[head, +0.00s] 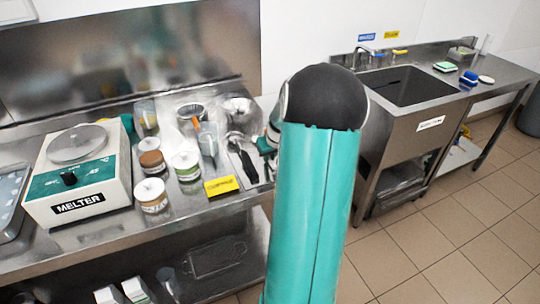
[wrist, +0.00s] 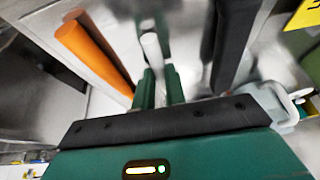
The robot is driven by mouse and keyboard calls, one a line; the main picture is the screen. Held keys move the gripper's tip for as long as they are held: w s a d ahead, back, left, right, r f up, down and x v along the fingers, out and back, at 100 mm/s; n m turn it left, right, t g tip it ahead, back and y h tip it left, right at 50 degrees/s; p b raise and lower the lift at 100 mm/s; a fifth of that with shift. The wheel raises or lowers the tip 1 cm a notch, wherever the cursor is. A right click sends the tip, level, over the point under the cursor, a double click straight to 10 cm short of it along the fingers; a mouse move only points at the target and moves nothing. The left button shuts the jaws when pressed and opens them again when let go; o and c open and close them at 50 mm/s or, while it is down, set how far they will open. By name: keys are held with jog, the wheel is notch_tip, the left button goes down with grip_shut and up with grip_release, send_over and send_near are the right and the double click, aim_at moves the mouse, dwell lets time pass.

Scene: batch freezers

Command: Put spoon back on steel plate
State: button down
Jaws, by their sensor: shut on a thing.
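In the wrist view my gripper (wrist: 161,82) has its two green fingers closed on a thin pale metal handle, which I take to be the spoon (wrist: 151,46). The spoon's far end is blurred and I cannot make out its bowl. In the head view my arm hides most of the gripper, which is at the right end of the counter, close to the black-handled tools. A shiny round steel dish (head: 238,106), possibly the steel plate, lies at the back right of the counter. I cannot tell whether the spoon touches anything.
Several jars (head: 152,194) and a melter (head: 78,172) fill the left. A sink (head: 402,86) stands at right.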

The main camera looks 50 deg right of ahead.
jog(key=shift+f, duration=0.1)
jog(key=c, duration=1.5)
grip_release()
jog(key=shift+o, duration=0.2)
